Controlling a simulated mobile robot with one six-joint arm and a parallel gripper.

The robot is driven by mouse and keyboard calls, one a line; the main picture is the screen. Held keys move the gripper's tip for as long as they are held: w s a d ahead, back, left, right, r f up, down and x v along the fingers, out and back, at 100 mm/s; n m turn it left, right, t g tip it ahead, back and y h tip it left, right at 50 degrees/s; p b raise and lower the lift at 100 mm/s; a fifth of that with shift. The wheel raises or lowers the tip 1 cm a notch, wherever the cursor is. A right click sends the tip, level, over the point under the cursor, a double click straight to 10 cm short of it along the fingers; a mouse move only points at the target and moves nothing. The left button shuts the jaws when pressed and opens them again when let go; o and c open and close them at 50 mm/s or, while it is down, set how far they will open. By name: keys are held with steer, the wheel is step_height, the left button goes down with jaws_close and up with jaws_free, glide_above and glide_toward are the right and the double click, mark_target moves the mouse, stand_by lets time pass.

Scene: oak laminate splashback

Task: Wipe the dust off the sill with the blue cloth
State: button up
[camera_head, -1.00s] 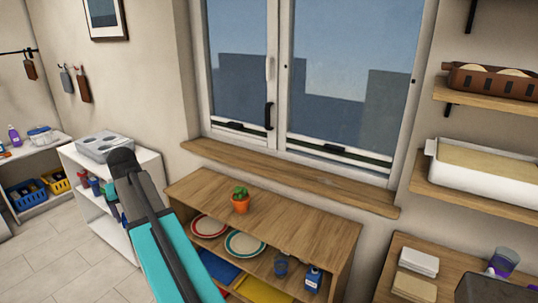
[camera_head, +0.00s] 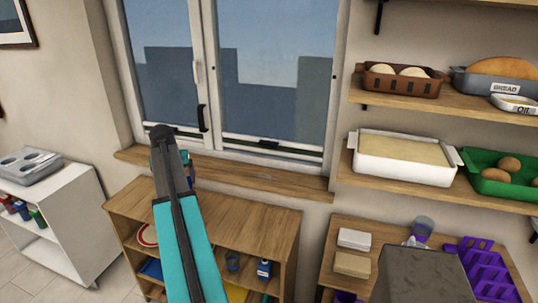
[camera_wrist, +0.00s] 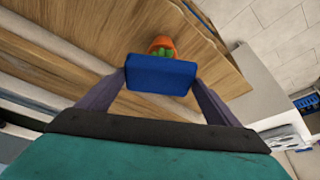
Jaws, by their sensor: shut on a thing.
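The wooden sill (camera_head: 235,175) runs under the window in the head view, and its left part is partly behind my arm. A faint mark shows on its right half, but I cannot tell whether it is dust. My gripper (camera_wrist: 160,82) is shut on the blue cloth (camera_wrist: 160,74), which looks like a thick folded block between the fingers. In the head view my arm mostly hides the gripper. In the wrist view the sill (camera_wrist: 45,72) lies to the left of the cloth, which appears above the surfaces and apart from them.
A potted plant (camera_wrist: 160,44) stands on the low wooden cabinet (camera_head: 250,220), just beyond the cloth in the wrist view. The closed window (camera_head: 265,80) rises behind the sill. Wall shelves (camera_head: 425,100) with trays and a side table (camera_head: 330,258) are at the right.

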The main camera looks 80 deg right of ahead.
steer(key=s+d+m+p, duration=0.2)
steer(key=s+d, duration=0.4)
steer(key=s, duration=0.4)
steer(key=s+d+r+m+g+p, duration=0.1)
steer(key=s+d+m+p, duration=0.1)
steer(key=s+d, duration=0.5)
steer(key=s+d+r+m+g+p, duration=0.1)
steer(key=s+d, duration=0.5)
steer(key=s, duration=0.8)
steer(key=shift+s+d+m+h+p, duration=0.15)
steer(key=shift+d+m+h+p, duration=0.15)
steer(key=shift+m+p, duration=0.2)
